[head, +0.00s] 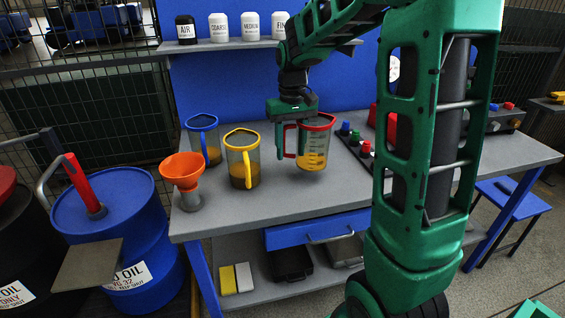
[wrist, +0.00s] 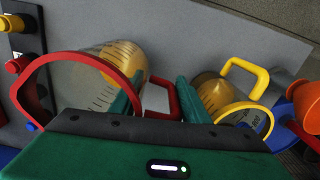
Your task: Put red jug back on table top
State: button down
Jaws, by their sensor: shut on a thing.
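The red jug (head: 314,150), clear with a red rim and red handle and yellowish liquid inside, is upright over the table top (head: 300,205). I cannot tell whether its base touches the table. My gripper (head: 288,136) points down at the jug's left side. In the wrist view, the fingers of my gripper (wrist: 162,98) are shut on the red handle, and the red jug (wrist: 105,75) shows at the left with its large red rim. The fingers partly hide the handle.
A yellow jug (head: 240,165), a blue jug (head: 204,143) and an orange funnel (head: 182,170) stand to the left. A control box with coloured buttons (head: 356,143) lies close on the right. A shelf (head: 240,45) with labelled canisters is above. The front table strip is clear.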

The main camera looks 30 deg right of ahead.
jog(key=shift+f, duration=2.35)
jog(key=shift+f, duration=0.1)
jog(key=c, duration=1)
grip_release()
notch_tip(320, 180, up, 12)
jog(key=s+f+m, duration=0.1)
jog(key=s+f, duration=0.1)
jog(key=s, duration=0.7)
jog(key=s+d+f+m, duration=0.1)
jog(key=s+f, duration=0.2)
jog(key=s, duration=0.7)
jog(key=s+d+f+m, duration=0.1)
jog(key=s+f+m, duration=0.1)
jog(key=s, duration=0.8)
jog(key=shift+s+f, duration=0.2)
jog(key=shift+f, duration=0.25)
